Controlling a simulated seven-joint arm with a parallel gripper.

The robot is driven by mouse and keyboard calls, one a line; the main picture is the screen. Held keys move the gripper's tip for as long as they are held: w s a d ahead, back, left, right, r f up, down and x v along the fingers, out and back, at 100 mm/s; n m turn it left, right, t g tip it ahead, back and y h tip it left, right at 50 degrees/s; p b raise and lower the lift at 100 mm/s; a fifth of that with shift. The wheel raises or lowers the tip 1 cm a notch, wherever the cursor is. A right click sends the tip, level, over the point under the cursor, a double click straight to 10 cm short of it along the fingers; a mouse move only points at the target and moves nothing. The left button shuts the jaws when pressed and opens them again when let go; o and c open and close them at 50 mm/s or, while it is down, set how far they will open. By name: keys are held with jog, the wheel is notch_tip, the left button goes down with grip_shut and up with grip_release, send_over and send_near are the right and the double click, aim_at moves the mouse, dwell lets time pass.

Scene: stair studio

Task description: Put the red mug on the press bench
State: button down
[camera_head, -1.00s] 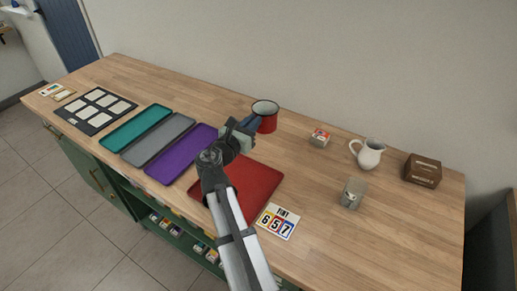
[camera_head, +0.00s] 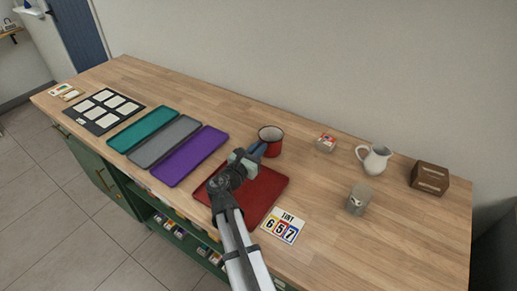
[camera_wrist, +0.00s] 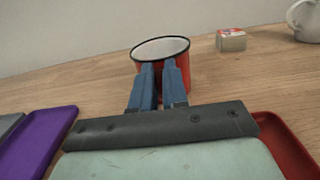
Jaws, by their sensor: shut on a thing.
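The red mug (camera_head: 271,144) has a white inside and a dark rim, and is upright at the back of the wooden bench top, behind the red tray. My gripper (camera_head: 259,148) reaches over the red tray and is shut on the mug's near side. In the wrist view the two blue fingers (camera_wrist: 158,84) meet the near wall of the mug (camera_wrist: 184,70), and its open top faces up. The fingers hide part of the mug, and I cannot tell whether its base touches the wood. No surface in view is clearly marked as the press bench.
A red tray (camera_head: 268,195), purple tray (camera_head: 188,157), grey tray (camera_head: 163,141) and teal tray (camera_head: 142,129) lie on the bench top (camera_head: 400,235).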

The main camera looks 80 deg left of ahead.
jog(key=c, duration=1.1)
grip_release()
jog(key=shift+f, duration=0.15)
jog(key=shift+o, duration=0.2)
jog(key=v, duration=1.3)
jog(key=shift+s+d, duration=0.1)
jog(key=shift+d, duration=0.05)
jog(key=o, duration=0.3)
jog(key=shift+s+d, duration=0.15)
jog(key=o, duration=0.3)
